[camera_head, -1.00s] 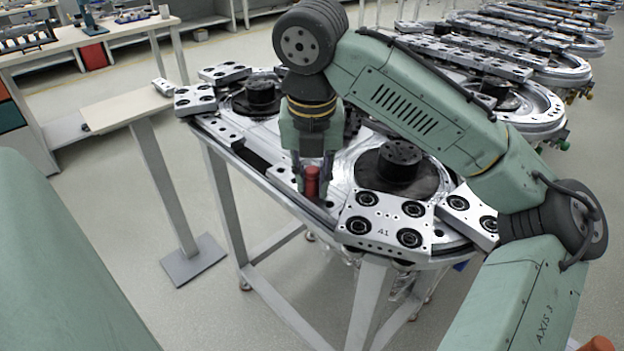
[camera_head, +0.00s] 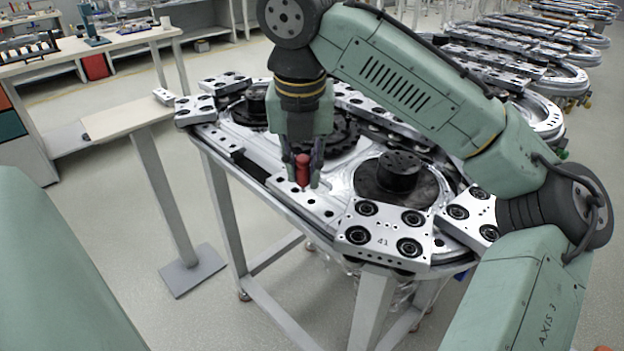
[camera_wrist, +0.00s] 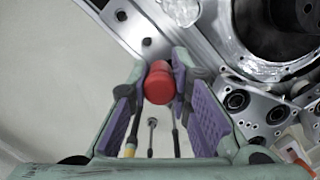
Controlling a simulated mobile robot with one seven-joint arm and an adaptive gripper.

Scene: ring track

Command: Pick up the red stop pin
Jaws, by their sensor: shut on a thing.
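The red stop pin (camera_head: 303,169) is between the fingers of my gripper (camera_head: 304,172), above the front edge of the ring track (camera_head: 236,136). In the wrist view the red stop pin (camera_wrist: 160,82) shows as a red knob between the purple pads of my gripper (camera_wrist: 160,90), which is shut on it. Its lower end in the head view seems to reach close to the light plate with holes (camera_head: 316,205); I cannot tell whether it touches.
A carriage plate marked 41 (camera_head: 385,234) sits at the near corner of the track. A dark round hub (camera_head: 399,170) stands behind it. A small side table (camera_head: 125,113) is at left, with bare floor between. More ring tracks (camera_head: 540,60) stand at the back right.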

